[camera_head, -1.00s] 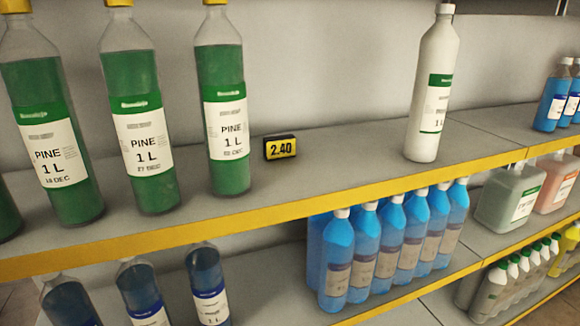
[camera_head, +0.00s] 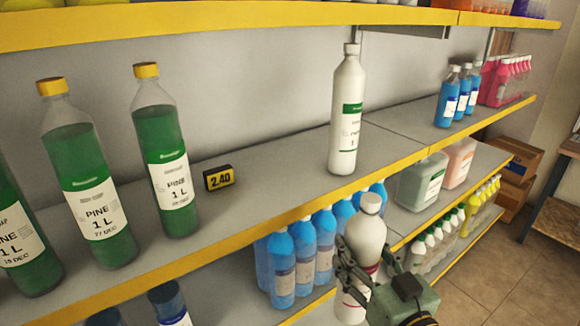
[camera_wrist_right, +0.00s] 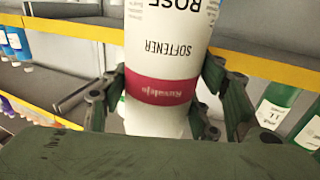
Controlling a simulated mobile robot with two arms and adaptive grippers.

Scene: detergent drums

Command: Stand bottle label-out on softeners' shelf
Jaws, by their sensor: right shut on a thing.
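My right gripper (camera_head: 368,272) is shut on a white bottle (camera_head: 367,235) with a white cap, held upright in front of the shelves at lower right. In the right wrist view my right gripper (camera_wrist_right: 160,98) has its fingers on both sides of this bottle (camera_wrist_right: 165,55). Its label there is upside down and reads "SOFTENER" and "ROSE", with a red band. In the head view its label is mostly hidden by the fingers. Another white bottle (camera_head: 347,115) with a green-banded label stands on the middle shelf (camera_head: 270,185). My left gripper is out of view.
Green PINE bottles (camera_head: 165,165) stand at left, beside a 2.40 price tag (camera_head: 219,179). Free shelf room lies between the tag and the standing white bottle, and right of that bottle. An upper shelf (camera_head: 200,22) runs overhead.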

